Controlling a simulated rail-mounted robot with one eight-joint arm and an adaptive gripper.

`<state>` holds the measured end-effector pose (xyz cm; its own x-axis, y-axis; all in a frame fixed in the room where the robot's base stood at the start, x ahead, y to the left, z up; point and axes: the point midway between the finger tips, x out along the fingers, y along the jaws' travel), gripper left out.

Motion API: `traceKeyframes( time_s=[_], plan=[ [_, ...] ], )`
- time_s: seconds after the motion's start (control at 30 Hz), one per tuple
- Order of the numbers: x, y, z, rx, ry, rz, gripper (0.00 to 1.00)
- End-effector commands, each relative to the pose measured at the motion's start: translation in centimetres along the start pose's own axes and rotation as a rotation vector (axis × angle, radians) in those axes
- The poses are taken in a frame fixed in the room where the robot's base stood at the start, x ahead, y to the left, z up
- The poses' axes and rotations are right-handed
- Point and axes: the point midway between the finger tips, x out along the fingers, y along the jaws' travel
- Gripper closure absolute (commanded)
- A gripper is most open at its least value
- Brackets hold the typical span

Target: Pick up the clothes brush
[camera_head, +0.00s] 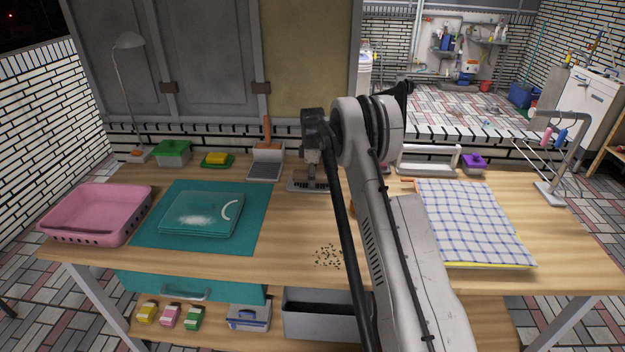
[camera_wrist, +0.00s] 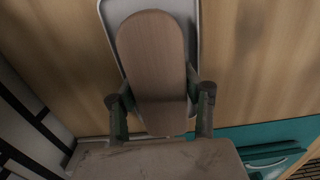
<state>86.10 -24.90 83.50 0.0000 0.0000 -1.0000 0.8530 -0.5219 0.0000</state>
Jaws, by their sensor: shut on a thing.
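The clothes brush has a long, rounded brown wooden back (camera_wrist: 152,50) in the wrist view. It lies over a pale grey tray (camera_wrist: 190,20), whose rim shows around its far end. My gripper (camera_wrist: 160,96) has one finger on each side of the brush and is shut on it near its closer end. In the head view my gripper (camera_head: 312,172) points down at the back middle of the table, over the grey tray (camera_head: 296,187). The brush is mostly hidden there by my gripper, and I cannot tell whether it is clear of the tray.
A teal mat (camera_head: 155,232), a pink basin (camera_head: 95,205) and a checked cloth (camera_head: 470,220) lie farther out. Dark crumbs (camera_head: 328,257) lie on the table (camera_head: 270,255) in front.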

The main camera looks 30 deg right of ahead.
Motion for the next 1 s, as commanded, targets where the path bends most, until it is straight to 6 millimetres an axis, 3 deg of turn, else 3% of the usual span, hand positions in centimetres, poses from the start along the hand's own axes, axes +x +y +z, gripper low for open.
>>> traceKeyframes(
  time_s=[0.23, 0.4, 0.7, 1.0],
  plan=[
    [-1.3, 0.0, 0.0, 0.0, 0.0, 0.0, 0.88],
    [-4.2, 0.0, 0.0, 0.0, 0.0, 0.0, 0.88],
    [-8.0, -4.9, -4.7, -0.003, 0.0, 0.0, 0.88],
    [-10.5, -7.9, -7.5, -0.002, 0.0, 0.0, 0.88]
  ],
)
